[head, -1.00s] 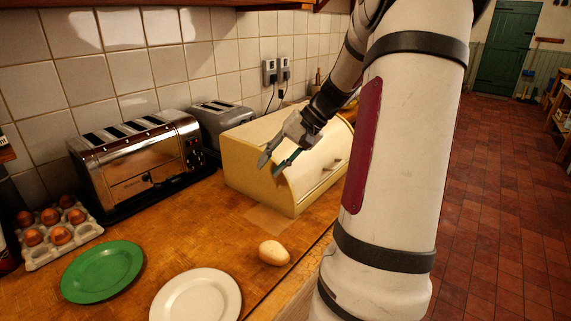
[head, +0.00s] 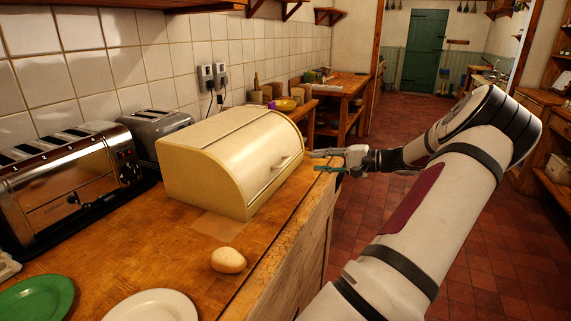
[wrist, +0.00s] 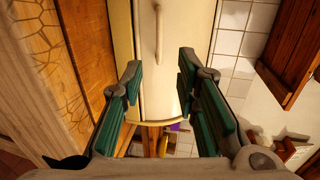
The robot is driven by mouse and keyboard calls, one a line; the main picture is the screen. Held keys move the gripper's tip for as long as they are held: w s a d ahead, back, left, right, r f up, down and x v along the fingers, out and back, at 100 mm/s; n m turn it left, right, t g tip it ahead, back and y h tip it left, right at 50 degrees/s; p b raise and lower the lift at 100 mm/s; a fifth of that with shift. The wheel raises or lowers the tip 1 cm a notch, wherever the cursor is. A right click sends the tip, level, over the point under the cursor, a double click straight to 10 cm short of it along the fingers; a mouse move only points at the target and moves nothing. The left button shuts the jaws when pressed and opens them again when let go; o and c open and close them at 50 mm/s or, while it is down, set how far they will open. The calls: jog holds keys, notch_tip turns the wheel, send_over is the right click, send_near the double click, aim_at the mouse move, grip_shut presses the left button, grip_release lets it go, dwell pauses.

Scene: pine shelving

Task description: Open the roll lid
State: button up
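The cream bread bin (head: 200,186) stands on the wooden counter against the tiled wall. Its curved roll lid (head: 250,158) is down and faces the counter's front edge. A slim bar handle (head: 283,163) sits low on the lid. My gripper (head: 318,161) is open and empty, to the right of the bin near the counter's front edge, apart from the handle. In the wrist view the open fingers (wrist: 157,88) frame the cream lid (wrist: 176,70), with the handle (wrist: 158,30) beyond them at the top.
An egg (head: 228,260) lies on the counter in front of the bin. A white plate (head: 152,306) and green plate (head: 38,298) are at the lower left. A chrome toaster (head: 75,185) and a grey toaster (head: 155,127) stand left of the bin. Open floor lies to the right.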

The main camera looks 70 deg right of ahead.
aim_at(286, 162)
jog(key=x, duration=1.2)
jog(key=shift+c, duration=0.4)
jog(key=shift+a, duration=0.1)
grip_shut()
